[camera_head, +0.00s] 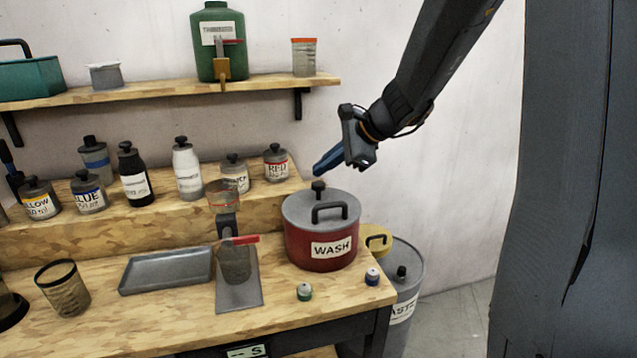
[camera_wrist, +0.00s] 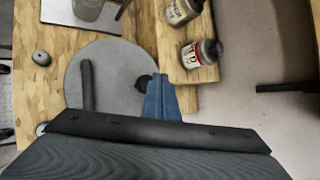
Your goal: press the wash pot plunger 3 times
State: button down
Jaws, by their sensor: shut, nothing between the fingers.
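The wash pot (camera_head: 305,250) is a dark red pot with a grey lid and a white WASH label, standing at the right end of the wooden bench. Its lid has a black handle and a black plunger knob (camera_head: 319,187) at the back. In the wrist view the grey lid (camera_wrist: 118,75) lies below, with the plunger (camera_wrist: 143,83) just left of my blue fingertips. My gripper (camera_head: 318,172) is shut and empty, pointing down and left, close above the plunger knob. It also shows in the wrist view (camera_wrist: 161,80). I cannot tell whether the fingertips touch the knob.
The red-labelled bottle (camera_head: 276,163) stands on the raised ledge behind the pot, among several other bottles. A grey tray (camera_head: 168,270) and a plate with a cup lie to the left. Two small jars stand in front. A waste bin (camera_head: 405,290) stands right of the bench.

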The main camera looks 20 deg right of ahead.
aim_at(323, 184)
jog(key=shift+r+p, duration=1.95)
jog(key=shift+r, duration=0.5)
jog(key=shift+f, duration=0.1)
dwell(0.5)
